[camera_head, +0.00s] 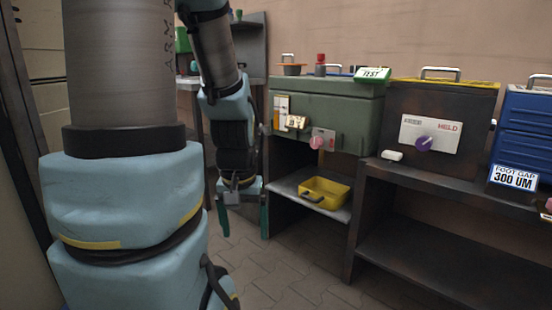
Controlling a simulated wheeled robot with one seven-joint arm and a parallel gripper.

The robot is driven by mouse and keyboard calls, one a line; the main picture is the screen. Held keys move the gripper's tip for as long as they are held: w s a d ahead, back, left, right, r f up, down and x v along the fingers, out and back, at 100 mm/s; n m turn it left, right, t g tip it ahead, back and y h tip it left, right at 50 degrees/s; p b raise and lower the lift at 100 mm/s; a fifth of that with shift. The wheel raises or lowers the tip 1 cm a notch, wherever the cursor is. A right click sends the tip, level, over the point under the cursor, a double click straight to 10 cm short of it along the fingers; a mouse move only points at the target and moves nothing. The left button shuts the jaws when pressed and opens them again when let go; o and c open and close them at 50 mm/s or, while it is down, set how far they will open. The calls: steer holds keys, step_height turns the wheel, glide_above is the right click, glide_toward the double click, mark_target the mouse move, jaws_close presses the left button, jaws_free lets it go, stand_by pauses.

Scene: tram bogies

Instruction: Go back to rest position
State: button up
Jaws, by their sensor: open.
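My gripper (243,217) hangs at the end of my arm, pointing down, with two dark green fingers spread apart. It is open and nothing shows between the fingers. It is over the paved floor, left of the green cabinet (340,108) and its low shelf. My arm's large links fill the left of the view and hide what lies behind them.
A yellow tray (325,192) sits on the low grey shelf (285,184). A dark box with a purple knob (424,143) and a blue drawer case (526,130) stand to the right. A dark bench (430,180) supports them. Floor (300,270) in front is clear.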

step_height(320, 180, up, 31)
steer(key=p, duration=2.9)
